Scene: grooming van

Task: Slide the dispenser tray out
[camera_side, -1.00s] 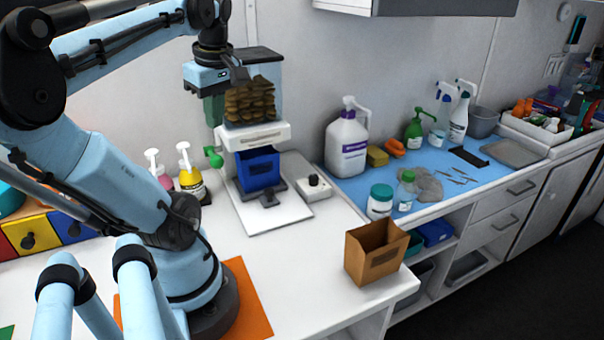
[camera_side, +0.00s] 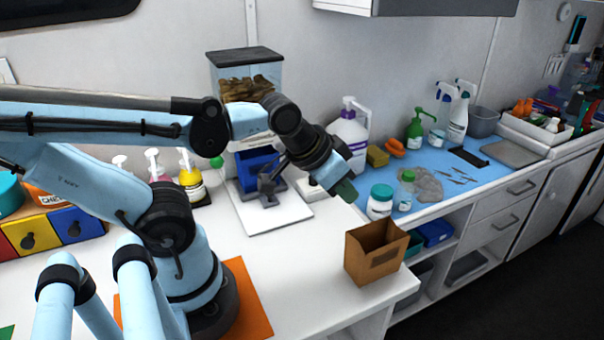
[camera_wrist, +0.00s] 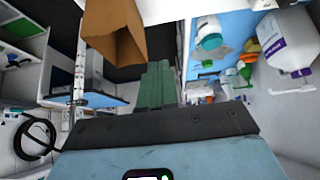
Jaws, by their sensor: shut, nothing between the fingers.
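The dispenser has a clear hopper (camera_side: 217,75) of brown pieces and a white body on a white base plate (camera_side: 270,217). Its blue tray (camera_side: 247,160) sits in the opening under the hopper, partly hidden by my arm. My wrist crosses in front of the dispenser. My gripper (camera_side: 346,191), with green fingers, is to the right of the tray and apart from it, pointing down and right. In the wrist view my gripper (camera_wrist: 157,66) is shut and empty. The dispenser is not in the wrist view.
An open brown box (camera_side: 368,258) stands at the counter's front right; it also shows in the wrist view (camera_wrist: 110,25). A white jug (camera_side: 347,140), a teal-lidded jar (camera_side: 380,203) and a small bottle (camera_side: 405,190) stand near my gripper. The counter's front middle is clear.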

